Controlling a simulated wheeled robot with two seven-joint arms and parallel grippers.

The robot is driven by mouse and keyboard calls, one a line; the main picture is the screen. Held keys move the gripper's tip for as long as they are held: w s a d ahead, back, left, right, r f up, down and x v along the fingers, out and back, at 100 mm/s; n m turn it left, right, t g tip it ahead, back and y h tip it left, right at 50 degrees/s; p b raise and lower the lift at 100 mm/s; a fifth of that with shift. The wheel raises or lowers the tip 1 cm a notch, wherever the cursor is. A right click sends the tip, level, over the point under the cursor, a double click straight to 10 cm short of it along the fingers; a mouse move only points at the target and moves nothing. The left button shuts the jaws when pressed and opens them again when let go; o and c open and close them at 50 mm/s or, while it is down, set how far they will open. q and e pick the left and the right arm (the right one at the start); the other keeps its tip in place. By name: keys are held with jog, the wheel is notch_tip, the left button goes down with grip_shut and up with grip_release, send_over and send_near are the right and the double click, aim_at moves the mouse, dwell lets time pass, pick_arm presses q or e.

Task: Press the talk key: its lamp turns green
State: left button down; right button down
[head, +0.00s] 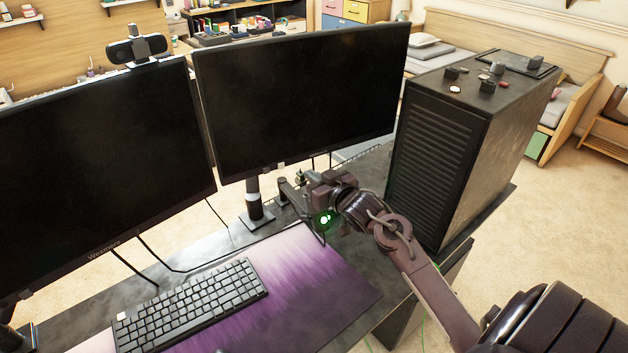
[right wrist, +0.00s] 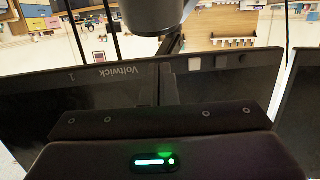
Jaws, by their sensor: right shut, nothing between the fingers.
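My right gripper (head: 287,190) is low over the back of the desk, below the right monitor, with its arm coming in from the lower right. It is shut and holds nothing. A green light glows on the dark part at my right wrist in the head view. A lit green bar and dot also show low in the right wrist view, on a dark housing. I cannot tell whether this light is the talk key's lamp. I cannot make out the key for certain; my gripper may hide it. My left gripper is not in view.
The right monitor (head: 300,95) and left monitor (head: 100,180) stand behind the keyboard (head: 190,305) and purple mat (head: 325,285). A black computer tower (head: 432,150) stands right of my gripper, with several small items on top. Cables cross the desk.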

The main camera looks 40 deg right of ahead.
jog(key=s+r, duration=0.1)
jog(key=s, duration=0.8)
jog(key=shift+r+b, duration=0.3)
jog(key=shift+b, duration=0.1)
